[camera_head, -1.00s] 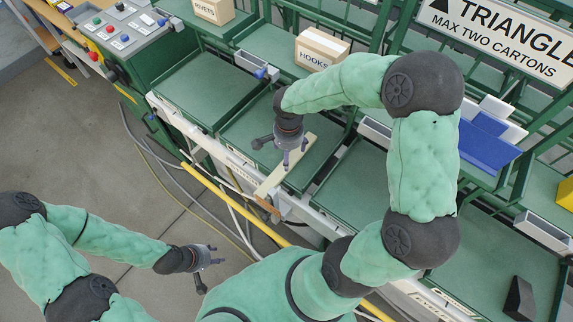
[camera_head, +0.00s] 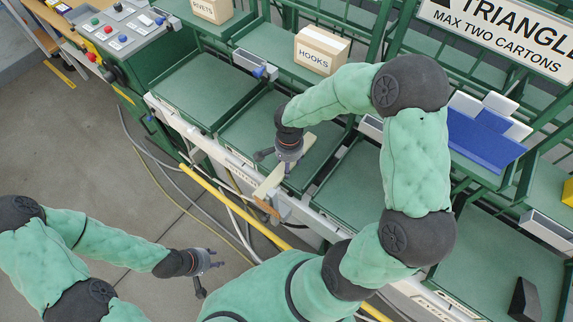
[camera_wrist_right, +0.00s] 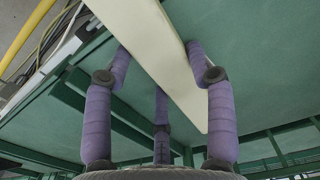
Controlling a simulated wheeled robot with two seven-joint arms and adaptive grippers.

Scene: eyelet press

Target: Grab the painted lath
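The painted lath (camera_head: 269,183) is a pale cream strip with a brownish near end. It lies slanting across the front edge of the green tray in the head view, partly hidden by my right gripper. My right gripper (camera_head: 284,170) is over the lath's middle, pointing down. In the right wrist view the lath (camera_wrist_right: 150,45) runs between the spread purple fingers, one on each side near its edges; firm contact does not show. My left gripper (camera_head: 212,268) is open and empty over the floor, well away from the lath.
A HOOKS carton (camera_head: 321,50) stands behind the tray, and a RIVETS carton (camera_head: 212,10) is further left. A black wedge-like block (camera_head: 524,298) lies in the lower right tray. A yellow rail (camera_head: 215,198) runs along the bench front.

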